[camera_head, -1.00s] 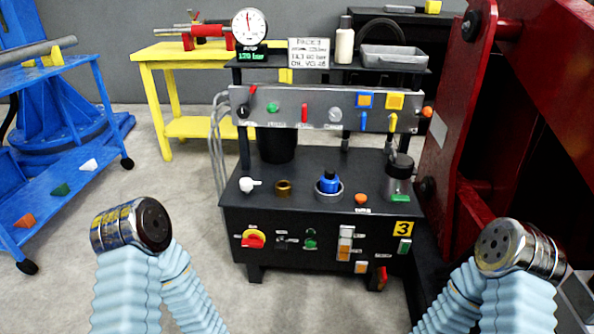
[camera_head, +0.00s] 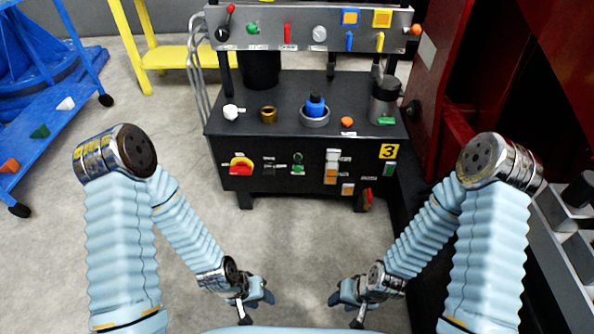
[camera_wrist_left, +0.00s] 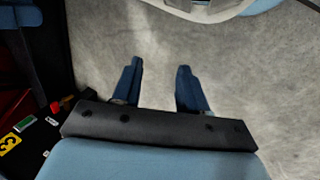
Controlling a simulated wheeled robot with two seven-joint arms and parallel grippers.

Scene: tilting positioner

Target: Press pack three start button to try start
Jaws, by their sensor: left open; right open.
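The black pack (camera_head: 230,140) with a yellow "3" label (camera_head: 388,151) stands ahead in the head view. Labels there are too small to read, so I cannot tell which control is start. My left gripper (camera_head: 256,299) and right gripper (camera_head: 347,299) are low and near me, well short of the pack, touching nothing. In the left wrist view, the left gripper (camera_wrist_left: 160,68) is open and empty over floor; the "3" label (camera_wrist_left: 10,144) shows at left.
Above is a grey panel (camera_head: 305,37) with another green button (camera_head: 252,28) and several levers. A blue-capped item (camera_head: 315,105) and a dark jar (camera_head: 384,100) stand on the pack's top. Red machinery (camera_head: 455,100) borders the right. The floor (camera_head: 295,225) before the pack is clear.

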